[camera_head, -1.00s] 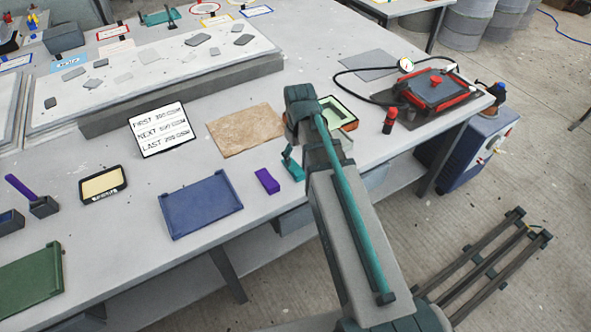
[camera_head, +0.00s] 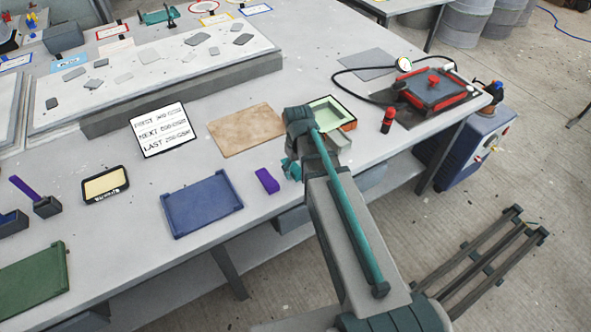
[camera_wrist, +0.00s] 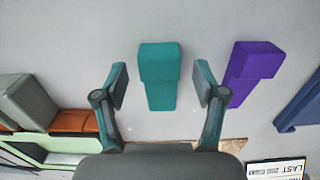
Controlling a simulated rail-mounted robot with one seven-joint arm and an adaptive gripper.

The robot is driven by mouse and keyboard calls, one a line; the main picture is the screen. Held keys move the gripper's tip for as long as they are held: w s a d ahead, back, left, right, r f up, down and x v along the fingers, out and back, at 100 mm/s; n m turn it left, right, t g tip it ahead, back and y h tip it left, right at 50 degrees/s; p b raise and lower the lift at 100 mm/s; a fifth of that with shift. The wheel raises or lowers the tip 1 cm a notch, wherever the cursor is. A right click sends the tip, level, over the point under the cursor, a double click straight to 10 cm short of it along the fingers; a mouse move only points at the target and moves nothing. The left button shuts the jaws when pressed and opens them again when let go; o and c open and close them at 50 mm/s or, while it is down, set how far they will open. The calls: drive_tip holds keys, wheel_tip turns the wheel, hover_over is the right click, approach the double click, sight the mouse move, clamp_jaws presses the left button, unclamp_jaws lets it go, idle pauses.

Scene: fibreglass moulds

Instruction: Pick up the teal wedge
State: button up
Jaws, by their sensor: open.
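The teal wedge (camera_wrist: 160,75) lies on the grey table in the wrist view, its narrower end pointing down the picture. My gripper (camera_wrist: 162,84) is open, with one finger on each side of the wedge and a visible gap on both sides. The fingers do not appear to touch it; how high they are above the table is hard to tell. In the head view my arm covers most of this spot. A bit of teal shows beside my wrist there, but I cannot tell whether it is wedge or finger.
A purple wedge (camera_wrist: 251,66) lies right of the teal one in the wrist view, also in the head view (camera_head: 267,180). A grey wedge (camera_wrist: 27,101) and a green-lined tray (camera_wrist: 66,144) are at the left. A blue tray (camera_head: 202,205) and brown board (camera_head: 245,130) are nearby.

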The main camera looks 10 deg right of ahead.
drive_tip(key=c, duration=1.2)
drive_tip(key=shift+r, duration=0.1)
